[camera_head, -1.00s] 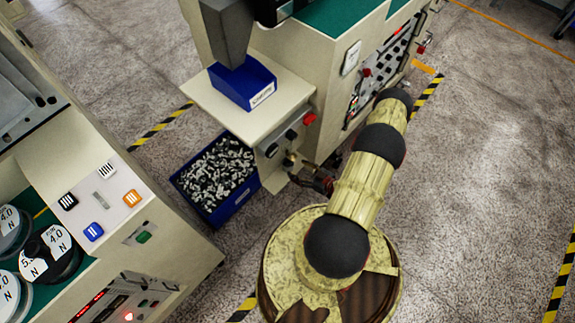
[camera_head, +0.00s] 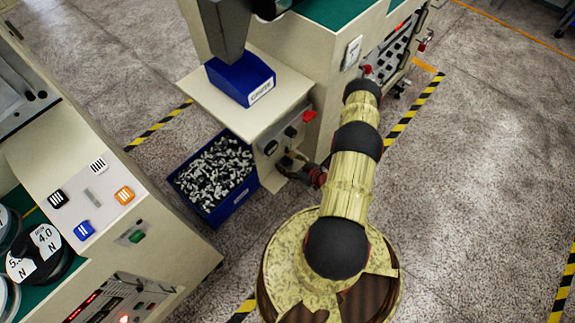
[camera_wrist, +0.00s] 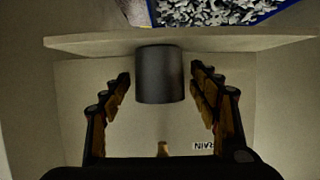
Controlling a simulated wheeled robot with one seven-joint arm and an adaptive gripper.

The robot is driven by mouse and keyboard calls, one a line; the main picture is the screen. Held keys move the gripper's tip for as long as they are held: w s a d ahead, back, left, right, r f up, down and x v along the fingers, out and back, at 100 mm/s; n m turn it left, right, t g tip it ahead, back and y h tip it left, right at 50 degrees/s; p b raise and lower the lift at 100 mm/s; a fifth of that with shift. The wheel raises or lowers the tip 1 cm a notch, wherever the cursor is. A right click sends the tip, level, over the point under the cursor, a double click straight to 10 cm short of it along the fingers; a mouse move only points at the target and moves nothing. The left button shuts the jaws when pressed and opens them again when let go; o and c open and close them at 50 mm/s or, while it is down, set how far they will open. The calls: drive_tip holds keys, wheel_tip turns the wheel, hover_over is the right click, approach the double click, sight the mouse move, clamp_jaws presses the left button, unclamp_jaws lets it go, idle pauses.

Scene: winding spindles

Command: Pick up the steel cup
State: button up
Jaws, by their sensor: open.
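The steel cup (camera_wrist: 160,76) is a plain dark grey cylinder in the wrist view. It stands out against the pale machine front, by the edge of a pale ledge (camera_wrist: 90,42). My gripper (camera_wrist: 161,84) is open, with one finger on each side of the cup. A gap shows between the cup and each finger, so the cup is not gripped. In the head view I cannot make out the cup; my arm and the machine hide much of that spot. A dark part with red on it (camera_head: 314,176) shows beside my arm there, probably my wrist.
A blue crate of small metal parts (camera_head: 215,205) stands on the floor below the ledge (camera_head: 203,95). A labelled blue bin (camera_head: 241,80) sits on that ledge. Another machine (camera_head: 95,185) stands at the left. The floor at the right (camera_head: 480,150) is clear.

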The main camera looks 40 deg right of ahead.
drive_tip(key=shift+c, duration=0.7)
drive_tip(key=c, duration=1.1)
drive_tip(key=shift+c, duration=0.8)
